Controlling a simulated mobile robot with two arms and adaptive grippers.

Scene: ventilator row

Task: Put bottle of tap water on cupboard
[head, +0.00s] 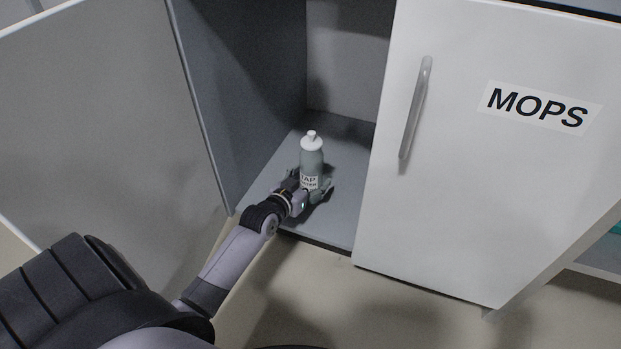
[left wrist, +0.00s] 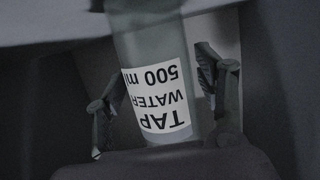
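The bottle of tap water (head: 311,160) is grey-green with a white cap and a white label. It stands upright inside the open cupboard (head: 262,188), on its floor near the front. My left gripper (head: 309,186) reaches in low from the front, with one finger on each side of the bottle. In the left wrist view the bottle (left wrist: 157,85) shows its "TAP WATER 500 ml" label upside down, between the fingers of the left gripper (left wrist: 160,98). Narrow gaps show between the fingers and the bottle, so the gripper looks open. My right gripper is not in view.
The cupboard's left door (head: 100,110) stands swung open. The right door (head: 480,150), labelled "MOPS", is shut and has a vertical handle (head: 415,108). The cupboard floor behind the bottle is clear. Bare room floor (head: 310,285) lies in front.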

